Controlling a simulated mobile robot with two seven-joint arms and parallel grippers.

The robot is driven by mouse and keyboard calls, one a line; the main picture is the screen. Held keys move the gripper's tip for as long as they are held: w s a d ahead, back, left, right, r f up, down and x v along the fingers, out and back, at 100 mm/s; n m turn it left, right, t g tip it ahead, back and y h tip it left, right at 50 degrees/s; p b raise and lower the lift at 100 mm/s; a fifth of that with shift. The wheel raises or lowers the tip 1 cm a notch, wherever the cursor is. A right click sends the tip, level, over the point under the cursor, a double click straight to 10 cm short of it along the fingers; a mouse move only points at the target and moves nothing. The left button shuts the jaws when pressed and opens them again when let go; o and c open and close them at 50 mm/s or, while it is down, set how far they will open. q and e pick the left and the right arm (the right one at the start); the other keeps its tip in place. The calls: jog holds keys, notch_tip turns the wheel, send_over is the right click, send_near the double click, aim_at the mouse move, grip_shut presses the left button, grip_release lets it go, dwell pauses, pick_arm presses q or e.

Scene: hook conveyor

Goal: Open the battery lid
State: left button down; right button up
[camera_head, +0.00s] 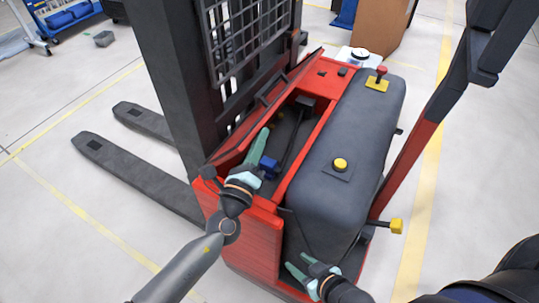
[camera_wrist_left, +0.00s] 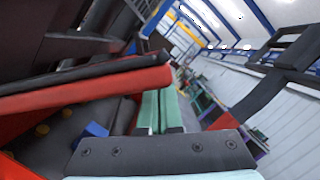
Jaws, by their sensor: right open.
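The battery lid (camera_head: 237,150) is a long dark panel with a red edge on the red forklift. It stands tilted up, leaning toward the mast, with the battery compartment (camera_head: 285,140) open beside it. In the left wrist view the lid's red edge (camera_wrist_left: 90,88) runs across the left side. My left gripper (camera_head: 264,130) is at the compartment opening, beside the raised lid. Its green fingers (camera_wrist_left: 160,105) lie close together with nothing visible between them; contact with the lid cannot be told. My right gripper (camera_head: 297,267) is open and empty, low beside the seat's near end.
A blue connector (camera_head: 268,167) sits in the compartment next to my left gripper. The black seat (camera_head: 345,140) bounds it on the right, the mast (camera_head: 180,80) on the left. A yellow-tipped lever (camera_head: 396,226) sticks out at right.

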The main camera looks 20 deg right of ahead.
pick_arm(q)
jog(key=shift+w+a+r+n, duration=0.25)
jog(key=shift+w+r+n, duration=0.05)
jog(key=shift+r+n, duration=0.3)
jog(key=w+a+r+n+p, duration=0.1)
jog(key=n, duration=0.1)
jog(key=w+a+r+n+y+p, duration=0.1)
jog(key=w+r+p, duration=0.1)
jog(key=shift+w+a+n, duration=0.1)
jog(key=shift+a+n, duration=0.25)
jog(key=shift+n, duration=0.05)
jog(key=w+a+r, duration=0.1)
jog(key=w+a, duration=0.4)
jog(key=w, duration=0.1)
jog(key=shift+a+r+n+y, duration=0.2)
jog(key=shift+r+n+y, duration=0.1)
